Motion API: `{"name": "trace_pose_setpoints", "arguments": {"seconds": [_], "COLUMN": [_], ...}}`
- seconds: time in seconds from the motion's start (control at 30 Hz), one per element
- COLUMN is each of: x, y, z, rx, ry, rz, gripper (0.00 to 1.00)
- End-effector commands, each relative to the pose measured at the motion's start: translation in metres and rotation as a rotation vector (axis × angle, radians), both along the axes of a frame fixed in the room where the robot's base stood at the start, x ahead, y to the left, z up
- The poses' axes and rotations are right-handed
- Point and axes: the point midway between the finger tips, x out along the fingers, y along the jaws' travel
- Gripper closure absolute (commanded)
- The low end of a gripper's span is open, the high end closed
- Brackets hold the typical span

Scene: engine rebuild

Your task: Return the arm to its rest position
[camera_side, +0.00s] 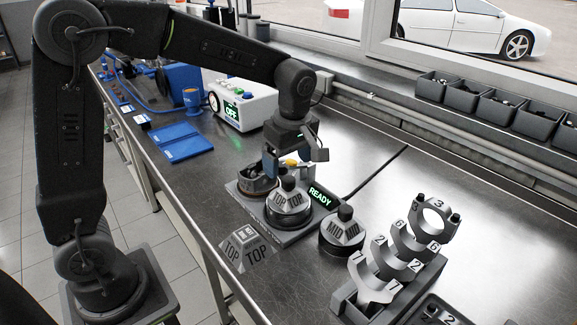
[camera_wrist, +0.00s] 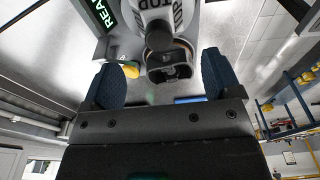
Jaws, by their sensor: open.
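My gripper (camera_side: 294,160) hangs from my arm above the back of the grey fixture plate (camera_side: 300,234) on the bench. Its two blue-black fingers stand wide apart in the wrist view (camera_wrist: 162,88), with nothing held between them. Beneath it on the plate are a dark open round part (camera_side: 256,182) and a grey cap marked TOP (camera_side: 288,205) on a dark round base. In the wrist view a dark hollow part (camera_wrist: 170,66) shows beyond the fingers, clear of both. A small yellow piece (camera_wrist: 130,71) lies near the left finger. A green READY display (camera_side: 321,196) is lit.
A MID cap (camera_side: 343,230), a TOP block (camera_side: 247,248) and a rack of numbered bearing caps (camera_side: 400,255) stand in front and to the right. A white box reading OFF (camera_side: 240,104) and blue trays (camera_side: 180,140) are left. Bins (camera_side: 485,100) line the sill.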

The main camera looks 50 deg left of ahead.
Motion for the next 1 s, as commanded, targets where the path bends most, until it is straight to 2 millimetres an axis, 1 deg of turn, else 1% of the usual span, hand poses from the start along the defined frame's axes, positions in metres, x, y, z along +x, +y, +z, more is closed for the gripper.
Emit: {"name": "trace_pose_setpoints", "arguments": {"seconds": [0.13,0.43,0.57,0.67,0.77,0.8,0.87,0.9,1.0], "x": [0.000,0.000,-0.008,-0.027,-0.056,-0.069,-0.088,-0.100,-0.130], "y": [0.000,0.000,0.000,-0.001,-0.003,-0.003,-0.004,-0.005,-0.007], "z": [0.007,0.008,0.015,0.029,0.046,0.051,0.057,0.060,0.063], "rx": [0.000,0.000,-0.005,-0.011,-0.008,-0.001,0.018,0.034,0.091], "ry": [-0.002,-0.001,-0.015,-0.048,-0.099,-0.121,-0.152,-0.173,-0.222], "rz": [0.000,-0.001,-0.062,-0.209,-0.433,-0.533,-0.684,-0.785,-1.026], "gripper": [0.16,0.16,0.16,0.16,0.16,0.16,0.16,0.16,0.16]}}
